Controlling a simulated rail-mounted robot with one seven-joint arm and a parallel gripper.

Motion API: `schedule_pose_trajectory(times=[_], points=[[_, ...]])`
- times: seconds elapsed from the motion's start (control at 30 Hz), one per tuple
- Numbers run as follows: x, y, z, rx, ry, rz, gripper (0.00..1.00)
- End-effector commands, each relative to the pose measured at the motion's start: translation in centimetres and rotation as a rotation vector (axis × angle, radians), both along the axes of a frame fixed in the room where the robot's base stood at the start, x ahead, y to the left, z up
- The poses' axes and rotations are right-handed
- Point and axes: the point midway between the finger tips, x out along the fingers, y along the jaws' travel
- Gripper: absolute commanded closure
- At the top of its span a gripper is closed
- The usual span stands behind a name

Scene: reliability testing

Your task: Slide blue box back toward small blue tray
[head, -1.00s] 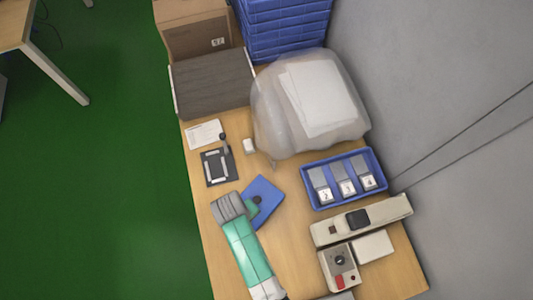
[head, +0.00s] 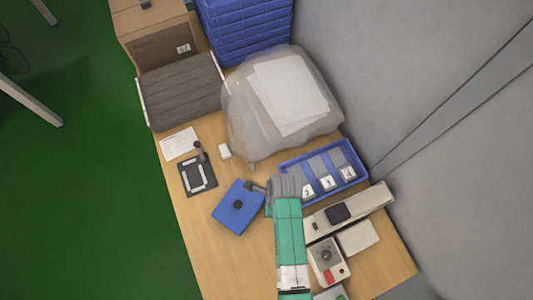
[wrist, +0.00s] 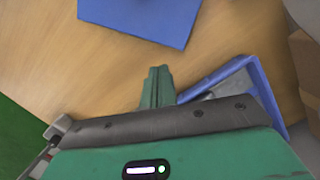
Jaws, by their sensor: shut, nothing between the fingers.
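The blue box (head: 230,217) is flat and square with a dark round knob on top. It lies at an angle on the wooden table, left of my gripper. In the wrist view the blue box (wrist: 140,14) shows at the top, cut off by the frame edge. My gripper (head: 254,187) is shut and empty at the box's right side. In the wrist view my gripper (wrist: 158,72) points toward the box with bare table between. The small blue tray (head: 358,178) is right of my gripper. In the wrist view the tray (wrist: 265,90) is partly hidden by my gripper body.
A bulky clear plastic bag (head: 245,120) stands behind the tray. A black fixture (head: 197,176) and a white card (head: 180,143) lie left of it. A long beige device (head: 360,208) and a control box (head: 326,257) are at the right. Bare table lies in front of the box.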

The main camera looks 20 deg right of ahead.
Motion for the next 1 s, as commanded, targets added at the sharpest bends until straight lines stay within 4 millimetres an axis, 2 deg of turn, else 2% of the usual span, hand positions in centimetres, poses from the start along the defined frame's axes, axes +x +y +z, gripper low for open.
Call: schedule_pose_trajectory(times=[0.2,0.43,0.6,1.0], points=[[2.1,4.4,0.2,0.000,-0.001,0.006,1.00],[3.9,8.1,0.1,-0.001,-0.002,0.004,1.00],[3.8,8.1,-1.4,-0.001,0.000,0.001,1.00],[3.6,8.1,-1.8,-0.001,0.002,0.008,1.00]])
